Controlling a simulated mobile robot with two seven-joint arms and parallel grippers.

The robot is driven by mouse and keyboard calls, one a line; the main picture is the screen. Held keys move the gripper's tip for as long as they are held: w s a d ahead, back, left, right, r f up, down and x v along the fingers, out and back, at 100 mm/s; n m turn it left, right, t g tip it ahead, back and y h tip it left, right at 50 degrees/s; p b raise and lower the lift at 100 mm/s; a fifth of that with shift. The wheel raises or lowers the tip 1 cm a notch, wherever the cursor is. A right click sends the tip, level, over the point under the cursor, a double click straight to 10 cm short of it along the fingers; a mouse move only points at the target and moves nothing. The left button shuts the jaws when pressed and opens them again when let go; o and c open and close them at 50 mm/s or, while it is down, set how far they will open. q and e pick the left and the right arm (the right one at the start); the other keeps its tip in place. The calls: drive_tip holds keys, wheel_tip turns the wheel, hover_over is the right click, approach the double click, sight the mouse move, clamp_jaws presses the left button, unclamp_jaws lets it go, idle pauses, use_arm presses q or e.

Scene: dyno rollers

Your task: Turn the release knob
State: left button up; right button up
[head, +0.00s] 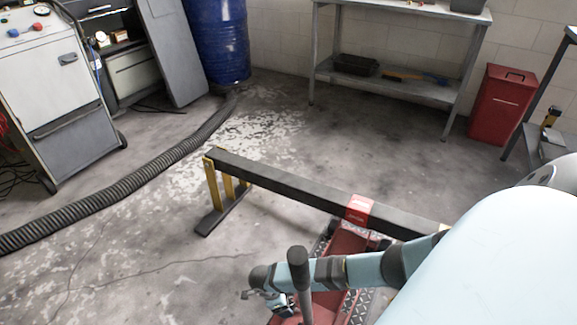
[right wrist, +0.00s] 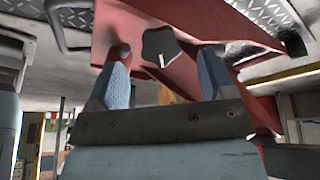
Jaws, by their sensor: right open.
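The release knob (right wrist: 157,43) shows in the right wrist view as a dark, lobed knob with a white mark, against the red floor jack (right wrist: 205,22). My right gripper (right wrist: 165,56) is open. Its two blue-grey fingers stand apart, one on each side of the knob in this view; I see no contact and cannot tell the depth gap. In the head view my right arm reaches in from the right, low over the jack (head: 347,243), behind its upright handle (head: 299,268). The knob cannot be made out there. My left gripper is not in view.
A dark beam (head: 290,185) on yellow legs lies across the jack area. A black ribbed hose (head: 120,190) runs along the floor at left, near a grey cabinet (head: 50,90). A blue drum (head: 217,40), metal shelf (head: 400,85) and red bin (head: 502,103) stand behind.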

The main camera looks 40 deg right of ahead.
drive_tip(key=shift+b+x, duration=0.65)
drive_tip(key=shift+x, duration=1.3)
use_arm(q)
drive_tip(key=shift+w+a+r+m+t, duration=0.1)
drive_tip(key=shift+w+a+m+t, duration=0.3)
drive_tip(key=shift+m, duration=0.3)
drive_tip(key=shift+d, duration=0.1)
use_arm(e)
drive_tip(key=c, duration=0.9)
